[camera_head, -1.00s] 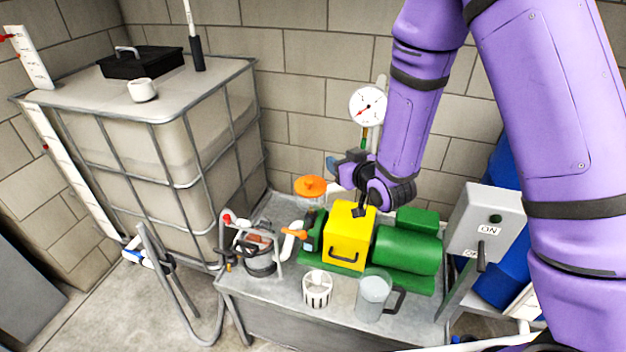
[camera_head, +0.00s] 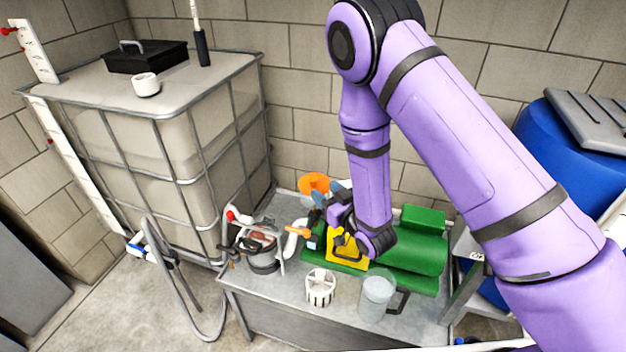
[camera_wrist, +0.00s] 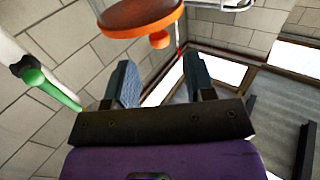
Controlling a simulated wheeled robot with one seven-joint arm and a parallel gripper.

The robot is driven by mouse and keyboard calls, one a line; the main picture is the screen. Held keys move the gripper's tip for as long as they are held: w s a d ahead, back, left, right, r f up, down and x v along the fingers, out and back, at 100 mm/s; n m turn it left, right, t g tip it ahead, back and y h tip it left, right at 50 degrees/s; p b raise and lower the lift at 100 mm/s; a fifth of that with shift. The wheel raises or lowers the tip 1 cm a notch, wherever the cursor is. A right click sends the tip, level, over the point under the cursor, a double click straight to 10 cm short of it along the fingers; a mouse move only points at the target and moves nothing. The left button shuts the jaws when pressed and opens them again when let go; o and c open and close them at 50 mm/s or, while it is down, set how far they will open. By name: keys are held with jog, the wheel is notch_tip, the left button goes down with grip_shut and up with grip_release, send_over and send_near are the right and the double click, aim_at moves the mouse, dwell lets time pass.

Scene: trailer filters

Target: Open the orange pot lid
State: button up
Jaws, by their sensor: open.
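The orange lid (camera_head: 314,184) is a round disc behind the left end of the green and yellow machine in the head view. The wrist view shows it large at the top, as an orange disc (camera_wrist: 128,25) with a small round knob (camera_wrist: 159,40) facing my gripper. My gripper (camera_wrist: 160,80) is open, with two blue-grey fingers and nothing between them. The knob lies ahead of the fingers, apart from them. In the head view my gripper (camera_head: 322,203) is just below and right of the lid, and my wrist hides part of the yellow box.
The yellow box (camera_head: 347,252) and green motor (camera_head: 412,252) stand close below my arm. A white strainer basket (camera_head: 320,288) and a clear jug (camera_head: 376,294) stand at the front of the metal bench (camera_head: 279,291). A caged tank (camera_head: 165,150) stands at left.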

aim_at(315, 182)
jog(key=shift+x, duration=3.2)
grip_shut()
